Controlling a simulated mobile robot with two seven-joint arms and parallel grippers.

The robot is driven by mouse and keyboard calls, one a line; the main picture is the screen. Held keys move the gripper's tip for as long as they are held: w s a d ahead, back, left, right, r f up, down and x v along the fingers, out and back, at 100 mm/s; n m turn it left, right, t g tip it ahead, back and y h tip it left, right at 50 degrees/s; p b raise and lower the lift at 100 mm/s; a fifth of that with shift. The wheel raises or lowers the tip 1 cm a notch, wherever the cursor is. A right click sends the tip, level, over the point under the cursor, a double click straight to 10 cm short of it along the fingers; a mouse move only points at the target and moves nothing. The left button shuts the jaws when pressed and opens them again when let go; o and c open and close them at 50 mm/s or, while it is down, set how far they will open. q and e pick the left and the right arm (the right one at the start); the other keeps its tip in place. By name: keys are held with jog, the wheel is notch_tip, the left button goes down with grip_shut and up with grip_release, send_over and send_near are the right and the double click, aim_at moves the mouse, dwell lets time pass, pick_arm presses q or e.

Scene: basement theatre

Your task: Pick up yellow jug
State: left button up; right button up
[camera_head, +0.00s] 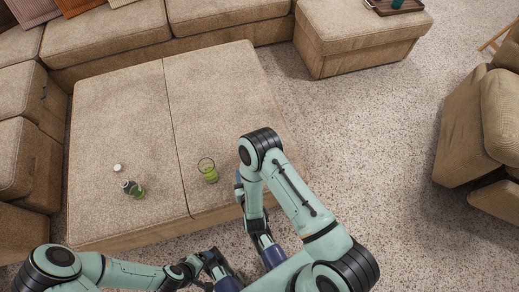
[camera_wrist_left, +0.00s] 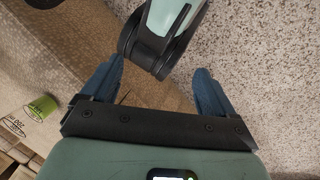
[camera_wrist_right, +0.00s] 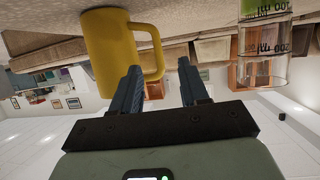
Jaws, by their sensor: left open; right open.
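The yellow jug (camera_wrist_right: 108,45) shows in the right wrist view, upside down in that picture, with its handle (camera_wrist_right: 158,52) toward the right. My right gripper (camera_wrist_right: 160,66) is open there. Its fingertips lie near the handle, one on each side of it in the picture; contact cannot be told. The jug does not show in the head view, where my right arm covers part of the ottoman's front edge. My left gripper (camera_wrist_left: 160,65) is open and empty in the left wrist view, with part of my right arm seen beyond its fingers.
A beige ottoman (camera_head: 120,105) bears a glass of green liquid (camera_head: 208,175), a small green bottle (camera_head: 132,188) and a small white item (camera_head: 118,168). A marked glass (camera_wrist_right: 265,50) stands near the jug. Sofas surround the back and left. Carpet (camera_head: 370,120) is clear at right.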

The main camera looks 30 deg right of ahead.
jog(key=b+x, duration=0.1)
jog(key=x, duration=0.6)
jog(key=shift+w+f+b, duration=0.15)
jog(key=shift+w+b, duration=0.1)
jog(key=shift+b, duration=0.05)
jog(key=x, duration=0.2)
jog(key=b+x, duration=0.1)
jog(key=x, duration=0.1)
jog(key=shift+s+d+f+b, duration=0.1)
jog(key=shift+d+f+b, duration=0.2)
jog(key=shift+f, duration=0.05)
jog(key=shift+w+d+f, duration=0.1)
jog(key=shift+w+d, duration=0.05)
jog(key=shift+w, duration=0.25)
pick_arm(q)
jog(key=w+a+f+t, duration=0.1)
jog(key=w+a+f, duration=0.1)
jog(key=w+f, duration=0.2)
jog(key=shift+w+a+t+y, duration=0.35)
jog(key=shift+w+t+y, duration=0.05)
jog(key=shift+w, duration=0.25)
pick_arm(e)
grip_shut()
